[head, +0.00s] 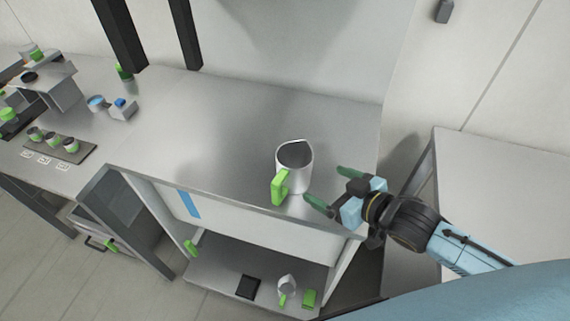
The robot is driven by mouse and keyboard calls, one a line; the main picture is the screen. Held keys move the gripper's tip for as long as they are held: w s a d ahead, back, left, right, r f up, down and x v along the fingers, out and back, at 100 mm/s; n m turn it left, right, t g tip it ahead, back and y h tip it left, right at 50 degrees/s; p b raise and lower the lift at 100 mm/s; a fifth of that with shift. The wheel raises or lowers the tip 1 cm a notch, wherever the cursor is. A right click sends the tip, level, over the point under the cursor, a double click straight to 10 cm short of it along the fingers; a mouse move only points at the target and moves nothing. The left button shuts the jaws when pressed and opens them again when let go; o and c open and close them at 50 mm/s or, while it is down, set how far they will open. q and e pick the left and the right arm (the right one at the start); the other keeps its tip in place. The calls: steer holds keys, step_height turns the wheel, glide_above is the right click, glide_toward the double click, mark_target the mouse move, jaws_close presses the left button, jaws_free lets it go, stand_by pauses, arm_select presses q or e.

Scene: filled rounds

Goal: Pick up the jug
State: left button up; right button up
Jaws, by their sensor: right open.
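A metal jug (295,168) with a green handle (280,187) stands upright near the front edge of the steel counter (230,120). Its handle faces the front left. My right gripper (325,188) comes in from the right, just right of the jug. Its green-tipped fingers are open, and the gap between them looks empty. The fingertips appear close to the jug but not around it. A smaller jug (287,286) with a green handle stands on the lower shelf. My left gripper is not in view.
A black box (247,286) lies on the lower shelf. Another table (500,190) is at right. The counter's middle is clear.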

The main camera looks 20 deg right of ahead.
mark_target(306, 175)
steer(key=x, duration=0.2)
steer(key=shift+w+a+f, duration=0.1)
steer(key=shift+w+a, duration=0.1)
steer(key=shift+a, duration=0.05)
steer(key=x, duration=0.2)
steer(key=shift+w+a+f, duration=0.1)
steer(key=shift+w+f, duration=0.05)
steer(key=shift+w, duration=0.25)
steer(key=shift+w+a+f, duration=0.25)
steer(key=shift+w+a, duration=0.05)
steer(key=shift+w, duration=0.3)
steer(key=x, duration=0.4)
steer(key=shift+w+f, duration=0.3)
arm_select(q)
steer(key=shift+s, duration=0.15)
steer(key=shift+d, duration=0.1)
arm_select(e)
steer(key=c, duration=0.8)
